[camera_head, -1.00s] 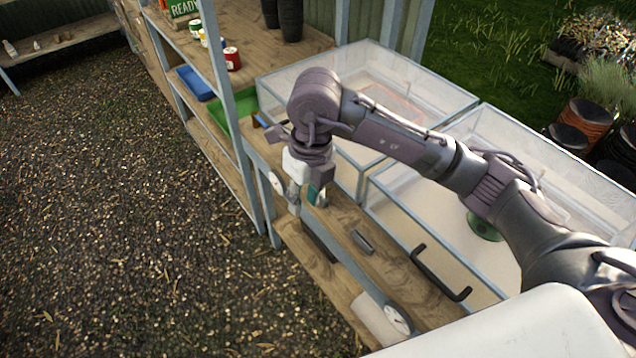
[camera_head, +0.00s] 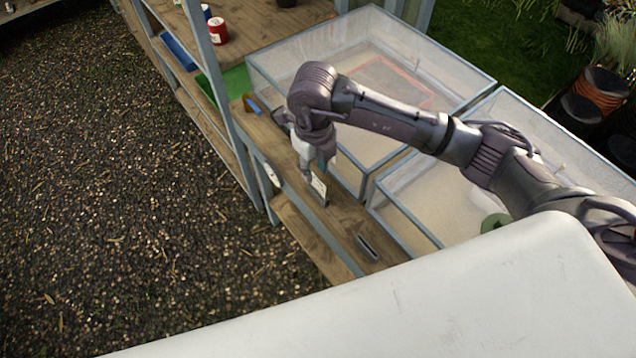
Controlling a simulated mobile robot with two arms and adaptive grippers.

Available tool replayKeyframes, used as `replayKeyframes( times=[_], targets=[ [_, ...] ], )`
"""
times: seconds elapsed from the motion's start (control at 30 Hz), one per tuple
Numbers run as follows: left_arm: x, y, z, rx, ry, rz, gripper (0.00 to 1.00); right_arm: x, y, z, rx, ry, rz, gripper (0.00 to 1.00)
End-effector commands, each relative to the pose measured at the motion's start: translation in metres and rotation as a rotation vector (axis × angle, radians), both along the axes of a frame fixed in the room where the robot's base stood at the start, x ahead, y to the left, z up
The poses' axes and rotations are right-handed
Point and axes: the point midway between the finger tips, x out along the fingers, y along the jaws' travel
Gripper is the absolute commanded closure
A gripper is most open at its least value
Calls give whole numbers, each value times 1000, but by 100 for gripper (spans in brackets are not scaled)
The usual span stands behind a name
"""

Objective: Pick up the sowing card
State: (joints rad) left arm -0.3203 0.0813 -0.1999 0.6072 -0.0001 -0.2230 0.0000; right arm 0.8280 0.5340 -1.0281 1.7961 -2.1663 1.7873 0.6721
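My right gripper (camera_head: 312,176) points down over the wooden bench, in front of the glass-sided boxes. A small pale card-like piece with dark marks (camera_head: 319,187) stands upright at its fingertips, just above or on the bench. It may be the sowing card, but its face is too small to read. I cannot tell whether the fingers grip it or are only beside it. My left gripper is not in view.
Two clear-walled boxes with pale floors stand behind the bench (camera_head: 345,222); the near one (camera_head: 405,225) is partly behind my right arm. A dark bar (camera_head: 367,247) lies on the bench. A shelf post (camera_head: 222,100), green tray (camera_head: 236,82) and red can (camera_head: 218,31) are at upper left.

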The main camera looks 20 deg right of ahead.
Motion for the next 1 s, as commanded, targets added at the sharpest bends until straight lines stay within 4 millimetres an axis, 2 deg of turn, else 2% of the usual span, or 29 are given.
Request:
replayKeyframes(
  times=[0.17, 0.33, 0.5, 0.77, 0.8, 1.0],
  targets=[
    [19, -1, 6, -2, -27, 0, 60, -1, -1, -11, 1, 1, 0, 69],
    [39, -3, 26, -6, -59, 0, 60, -7, -6, -31, -1, 5, -1, 69],
    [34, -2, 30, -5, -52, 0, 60, -6, -6, -55, 1, 0, 0, 69],
    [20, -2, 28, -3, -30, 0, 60, -5, -6, -60, 2, -2, 1, 69],
    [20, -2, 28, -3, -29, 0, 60, -5, -6, -60, 2, -2, 1, 70],
    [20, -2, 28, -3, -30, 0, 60, -5, -6, -60, 1, -2, 1, 100]
  ],
)
